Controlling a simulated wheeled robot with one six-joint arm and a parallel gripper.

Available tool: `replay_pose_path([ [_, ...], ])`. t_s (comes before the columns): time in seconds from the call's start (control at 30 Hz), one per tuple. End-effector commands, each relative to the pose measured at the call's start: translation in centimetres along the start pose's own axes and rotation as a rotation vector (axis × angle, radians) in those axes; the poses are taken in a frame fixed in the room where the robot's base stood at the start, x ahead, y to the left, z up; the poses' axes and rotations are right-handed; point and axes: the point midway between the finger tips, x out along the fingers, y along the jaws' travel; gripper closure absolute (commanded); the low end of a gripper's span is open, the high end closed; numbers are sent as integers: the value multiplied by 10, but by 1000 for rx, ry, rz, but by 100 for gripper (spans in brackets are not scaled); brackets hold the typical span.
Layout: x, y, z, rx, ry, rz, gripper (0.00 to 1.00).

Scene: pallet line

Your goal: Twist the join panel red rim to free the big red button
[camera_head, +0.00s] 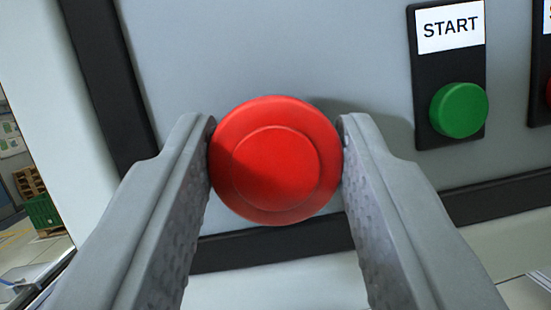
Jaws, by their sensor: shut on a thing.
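The big red button (275,168) faces me in the middle of the view, with its round red rim (276,108) around a slightly smaller raised centre. It stands out from a grey panel (300,50). My gripper (276,150) has one grey finger on the left side of the rim and one on the right side. Both fingertips touch the rim, so the gripper is shut on it. The back of the button, where it meets the panel, is hidden.
A green button (459,110) under a START label (450,27) sits on a black plate to the right. Part of another black plate with a red button shows at the right edge. A black frame borders the panel at left and below. A green crate (43,213) and pallets stand far left.

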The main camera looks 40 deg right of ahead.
Motion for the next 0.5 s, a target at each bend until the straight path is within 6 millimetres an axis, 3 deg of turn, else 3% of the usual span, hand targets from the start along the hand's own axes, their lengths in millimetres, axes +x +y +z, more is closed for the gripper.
replay_pose_path([
  [0.5,0,-2,0,251,0,103,86],
])
